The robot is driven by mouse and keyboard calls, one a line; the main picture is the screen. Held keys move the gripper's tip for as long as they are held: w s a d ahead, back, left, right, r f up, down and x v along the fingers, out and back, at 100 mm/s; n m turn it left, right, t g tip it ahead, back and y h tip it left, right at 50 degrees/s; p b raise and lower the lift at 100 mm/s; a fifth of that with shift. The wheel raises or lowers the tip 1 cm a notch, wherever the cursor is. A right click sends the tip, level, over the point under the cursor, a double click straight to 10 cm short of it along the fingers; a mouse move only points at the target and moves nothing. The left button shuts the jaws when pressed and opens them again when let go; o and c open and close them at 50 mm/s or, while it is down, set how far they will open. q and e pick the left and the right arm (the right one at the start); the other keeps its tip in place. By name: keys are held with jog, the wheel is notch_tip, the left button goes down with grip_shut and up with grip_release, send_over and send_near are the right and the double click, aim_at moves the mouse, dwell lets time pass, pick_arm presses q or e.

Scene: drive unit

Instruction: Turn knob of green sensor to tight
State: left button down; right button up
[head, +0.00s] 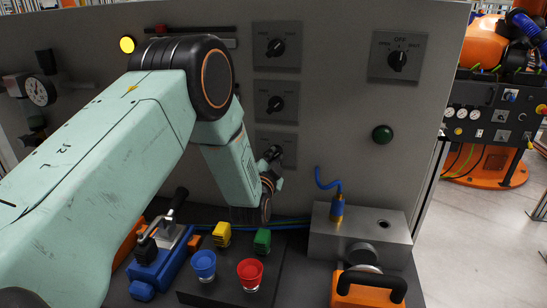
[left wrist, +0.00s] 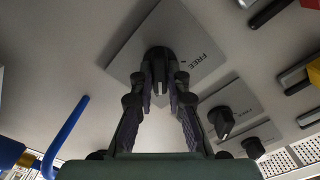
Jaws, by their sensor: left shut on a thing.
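My left gripper (head: 272,170) is at the lowest of three grey knob plates (head: 291,150) on the panel. In the left wrist view, its two dark fingers (left wrist: 160,88) are shut on the black knob (left wrist: 158,58) of a plate (left wrist: 135,50) marked FREE. The word TIGHT is not readable, and the knob's pointer direction is hard to tell. My right gripper is not in view.
Two more knobs (head: 276,47) (head: 277,103) are above the held one, and an OFF dial (head: 397,60) is at right. Below are a blue clamp (head: 160,265), a blue button (head: 203,265), a red button (head: 250,273) and a metal block (head: 350,235) with a blue cable.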

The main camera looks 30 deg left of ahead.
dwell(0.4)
pick_arm(q)
jog(key=c, duration=1.3)
grip_release()
jog(key=v, duration=1.2)
